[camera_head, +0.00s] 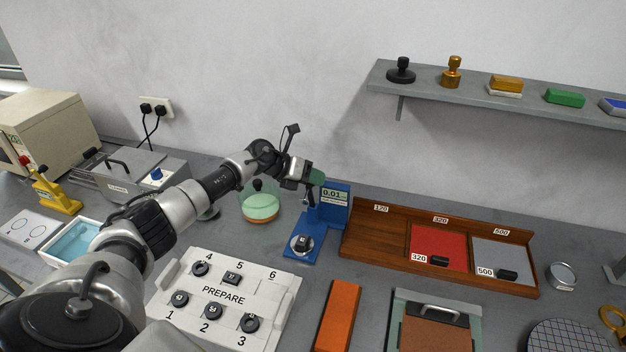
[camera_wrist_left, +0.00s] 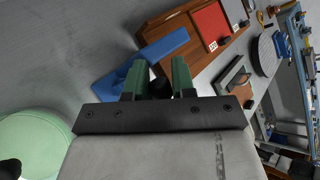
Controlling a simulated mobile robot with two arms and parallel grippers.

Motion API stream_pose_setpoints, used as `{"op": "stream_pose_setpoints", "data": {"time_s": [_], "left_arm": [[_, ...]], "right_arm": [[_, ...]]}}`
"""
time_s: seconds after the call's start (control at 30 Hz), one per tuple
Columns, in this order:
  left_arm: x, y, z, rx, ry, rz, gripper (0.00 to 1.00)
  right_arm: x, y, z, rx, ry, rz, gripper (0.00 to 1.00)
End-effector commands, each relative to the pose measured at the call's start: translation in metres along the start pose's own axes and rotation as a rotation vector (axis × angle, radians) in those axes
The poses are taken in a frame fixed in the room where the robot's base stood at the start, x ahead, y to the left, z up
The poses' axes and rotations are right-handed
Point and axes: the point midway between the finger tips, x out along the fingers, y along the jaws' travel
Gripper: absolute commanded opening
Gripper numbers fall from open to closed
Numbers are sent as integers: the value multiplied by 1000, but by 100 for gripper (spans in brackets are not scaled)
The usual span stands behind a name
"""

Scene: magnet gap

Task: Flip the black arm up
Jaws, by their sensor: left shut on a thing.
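A blue gauge stand (camera_head: 333,208) with a display reading 0.01 stands in the middle of the bench; its blue body also shows in the left wrist view (camera_wrist_left: 157,50). A round metal seat with a small dark part (camera_head: 302,243) is on its base. My left gripper (camera_head: 317,178), with green fingertips, is at the top left of the stand. In the left wrist view the fingers (camera_wrist_left: 156,80) are shut on a dark piece (camera_wrist_left: 158,88), which looks like the black arm. Most of the black arm is hidden by the gripper. My right gripper is not in view.
A white PREPARE tray (camera_head: 222,292) holds several dark parts in front. A wooden rack (camera_head: 375,237) stands to the right, and a green-domed dish (camera_head: 260,205) to the left. An orange block (camera_head: 339,310) lies in front. A shelf (camera_head: 430,88) is on the wall.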

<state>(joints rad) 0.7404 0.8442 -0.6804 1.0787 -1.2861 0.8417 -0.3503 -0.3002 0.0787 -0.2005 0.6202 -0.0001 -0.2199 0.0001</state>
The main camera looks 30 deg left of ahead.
Motion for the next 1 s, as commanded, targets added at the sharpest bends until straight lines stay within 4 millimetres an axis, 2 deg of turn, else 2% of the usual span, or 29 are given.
{"op": "stream_pose_setpoints", "data": {"time_s": [0.27, 0.3, 0.4, 0.43, 0.77, 0.87, 1.0], "left_arm": [[0, 2, 0, 2, -3, 6, 0], [0, 2, 0, 2, -3, 6, 29], [0, 2, -1, 1, -1, 5, 45], [0, 2, -1, 1, -1, 5, 46], [-4, 2, -1, 1, 0, 3, 46], [-15, 4, -2, 1, -1, 5, 46], [-41, 5, -3, 2, 1, 7, 46]], "right_arm": [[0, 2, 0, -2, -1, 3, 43], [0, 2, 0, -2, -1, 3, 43], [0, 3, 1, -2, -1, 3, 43], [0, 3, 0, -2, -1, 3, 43], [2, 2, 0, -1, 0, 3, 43], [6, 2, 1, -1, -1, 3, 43], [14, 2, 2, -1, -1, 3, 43]]}}
